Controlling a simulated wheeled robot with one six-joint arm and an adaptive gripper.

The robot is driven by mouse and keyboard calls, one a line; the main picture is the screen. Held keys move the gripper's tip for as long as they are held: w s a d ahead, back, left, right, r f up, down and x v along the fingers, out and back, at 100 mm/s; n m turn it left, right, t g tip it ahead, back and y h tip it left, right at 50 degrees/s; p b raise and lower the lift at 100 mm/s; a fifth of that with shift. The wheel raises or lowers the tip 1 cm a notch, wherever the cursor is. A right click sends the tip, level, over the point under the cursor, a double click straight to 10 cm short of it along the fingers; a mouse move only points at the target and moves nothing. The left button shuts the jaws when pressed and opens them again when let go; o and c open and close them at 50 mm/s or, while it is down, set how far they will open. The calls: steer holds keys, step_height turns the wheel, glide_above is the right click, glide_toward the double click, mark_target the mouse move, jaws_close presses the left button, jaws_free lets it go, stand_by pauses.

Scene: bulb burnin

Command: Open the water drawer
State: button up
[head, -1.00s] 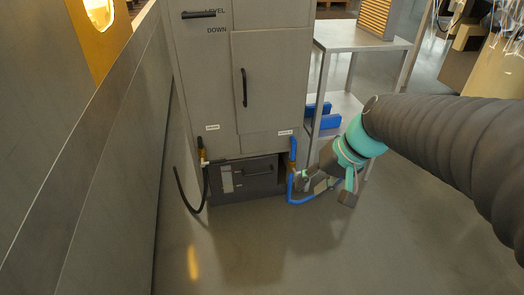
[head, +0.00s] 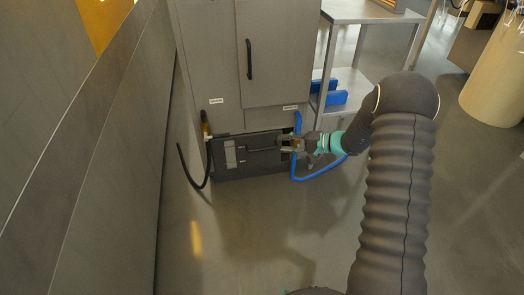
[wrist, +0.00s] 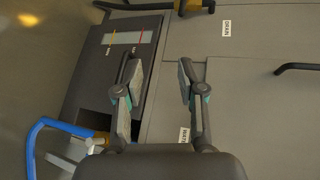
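The water drawer (head: 235,168) is the dark, low front at the foot of the grey cabinet. It looks shut or nearly so; I cannot tell whether it is quite flush. Its dark bar handle (head: 262,149) runs across the upper part of the front. My gripper (head: 286,145) is at the right end of the drawer, close to the handle. In the wrist view, the two fingers of my gripper (wrist: 160,72) are apart with grey cabinet panel between them. The drawer front (wrist: 92,88) lies left of the fingers there, and the left finger hides part of it.
A blue hose (head: 322,174) hangs at the drawer's right, just under my gripper. A black drain hose (head: 188,172) hangs at its left. A metal shelf (head: 362,17) with blue items stands right of the cabinet. The floor (head: 255,235) before the drawer is clear.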

mark_target(262, 149)
steer(key=w+d+f+m+t, duration=0.1)
steer(key=w+f+m+t, duration=0.15)
steer(key=f, duration=0.45)
steer(key=w+d+f+m+t, duration=0.1)
steer(key=w+d+f, duration=0.15)
steer(key=f, duration=0.35)
steer(key=x, duration=1.4)
steer(key=shift+w+a+r+b, duration=0.15)
steer(key=shift+w+a+b, duration=0.15)
jaws_close()
steer(key=shift+a, duration=0.1)
